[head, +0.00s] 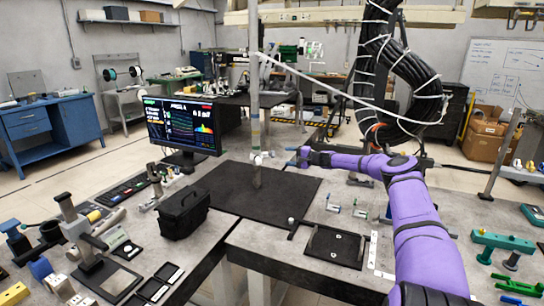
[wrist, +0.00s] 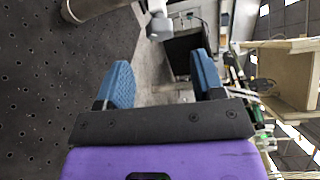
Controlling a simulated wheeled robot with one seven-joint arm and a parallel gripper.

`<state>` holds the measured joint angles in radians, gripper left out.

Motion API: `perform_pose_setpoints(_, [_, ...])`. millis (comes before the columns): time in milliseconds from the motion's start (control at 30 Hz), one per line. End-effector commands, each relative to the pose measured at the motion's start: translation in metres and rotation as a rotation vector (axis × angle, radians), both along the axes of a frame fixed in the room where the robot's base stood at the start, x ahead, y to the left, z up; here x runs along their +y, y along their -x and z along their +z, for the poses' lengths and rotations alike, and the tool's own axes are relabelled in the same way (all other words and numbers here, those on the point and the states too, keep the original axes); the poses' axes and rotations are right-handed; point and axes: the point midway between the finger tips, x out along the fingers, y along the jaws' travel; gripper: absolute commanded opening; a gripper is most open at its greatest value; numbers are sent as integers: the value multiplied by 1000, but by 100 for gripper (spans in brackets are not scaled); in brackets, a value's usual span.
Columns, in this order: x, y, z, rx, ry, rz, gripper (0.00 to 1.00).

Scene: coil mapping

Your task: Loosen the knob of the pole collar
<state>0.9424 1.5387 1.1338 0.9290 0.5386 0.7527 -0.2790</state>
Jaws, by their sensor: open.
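The upright grey pole (head: 254,100) stands on a black perforated plate (head: 225,190) in the head view. A small pale collar with a knob (head: 259,158) sits low on the pole. My gripper (head: 294,156) is a short way right of the collar, with a visible gap between them. In the wrist view, part of the pole (wrist: 92,8) enters at the upper left, and the pale knob (wrist: 160,27) is at the top, beyond my fingertips. My two blue fingers (wrist: 162,72) are apart with nothing between them. Most of the collar is cut off there.
A monitor (head: 180,125) and a black case (head: 183,212) stand left of the pole. A thick black cable coil (head: 405,85) hangs at the upper right, with a white cable (head: 335,92) running toward the pole. The plate around the pole base is mostly clear.

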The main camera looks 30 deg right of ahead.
Motion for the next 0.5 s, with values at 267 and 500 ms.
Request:
perform_pose_setpoints(267, [32,-39,-5,1,0,1,62])
perform_pose_setpoints(500, [49,-63,-7,2,1,-2,62])
